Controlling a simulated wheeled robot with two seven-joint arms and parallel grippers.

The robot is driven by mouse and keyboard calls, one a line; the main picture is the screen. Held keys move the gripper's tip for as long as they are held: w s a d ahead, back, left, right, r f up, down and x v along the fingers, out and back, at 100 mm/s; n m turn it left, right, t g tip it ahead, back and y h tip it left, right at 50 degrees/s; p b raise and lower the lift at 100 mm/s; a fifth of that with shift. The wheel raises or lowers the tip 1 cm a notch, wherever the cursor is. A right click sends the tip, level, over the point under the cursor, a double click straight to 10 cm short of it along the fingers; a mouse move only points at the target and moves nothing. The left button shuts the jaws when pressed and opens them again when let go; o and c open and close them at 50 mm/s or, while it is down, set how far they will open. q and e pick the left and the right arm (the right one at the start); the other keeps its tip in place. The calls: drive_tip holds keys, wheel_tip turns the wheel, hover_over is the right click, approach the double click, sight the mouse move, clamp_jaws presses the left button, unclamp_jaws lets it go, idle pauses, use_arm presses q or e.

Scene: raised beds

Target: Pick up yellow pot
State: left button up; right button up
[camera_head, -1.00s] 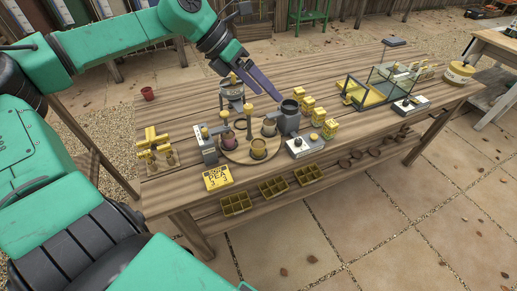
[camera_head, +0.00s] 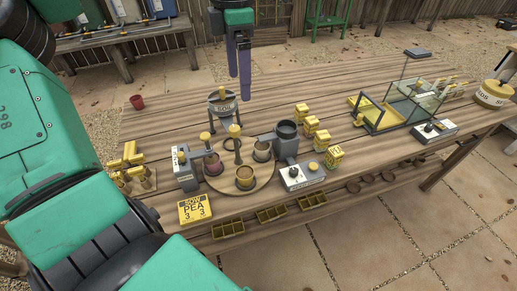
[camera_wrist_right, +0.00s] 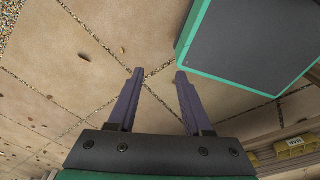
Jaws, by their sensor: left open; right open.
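A small yellow pot (camera_head: 245,177) with dark contents stands upright at the front of a round wooden tray (camera_head: 215,182) on the bench. A reddish pot (camera_head: 213,165) and a tan pot (camera_head: 262,151) share the tray, around a post with a yellow knob. My left gripper (camera_head: 240,87) points down above the back of the bench, behind the pots and apart from them. It is open and looks empty; its fingers overlap in this view. My right gripper (camera_wrist_right: 159,72) is open and empty above the paving in the right wrist view.
A grey scale-like device (camera_head: 185,168) and another device (camera_head: 301,176) flank the tray. A lettered hopper on legs (camera_head: 222,103) stands near my left gripper. Yellow boxes (camera_head: 322,140), a glass frame (camera_head: 412,97) and a red pot (camera_head: 137,102) are also there. The bench's back is mostly clear.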

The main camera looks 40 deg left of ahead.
use_arm(q)
wheel_tip(320, 180, down, 8)
drive_tip(key=s+b, duration=0.1)
drive_tip(key=b, duration=1.7)
hover_over(245, 173)
drive_tip(key=s, duration=0.1)
wheel_tip(245, 173, down, 11)
drive_tip(key=f, duration=1.3)
drive_tip(key=shift+w+d+f, duration=0.1)
drive_tip(key=shift+d+f, duration=0.15)
drive_tip(key=shift+d, duration=0.05)
drive_tip(key=shift+r, duration=0.1)
drive_tip(key=c, duration=1.5)
use_arm(e)
wheel_tip(245, 173, down, 20)
drive_tip(key=s, duration=0.2)
drive_tip(key=shift+r, duration=0.25)
use_arm(q)
drive_tip(key=shift+o, duration=0.2)
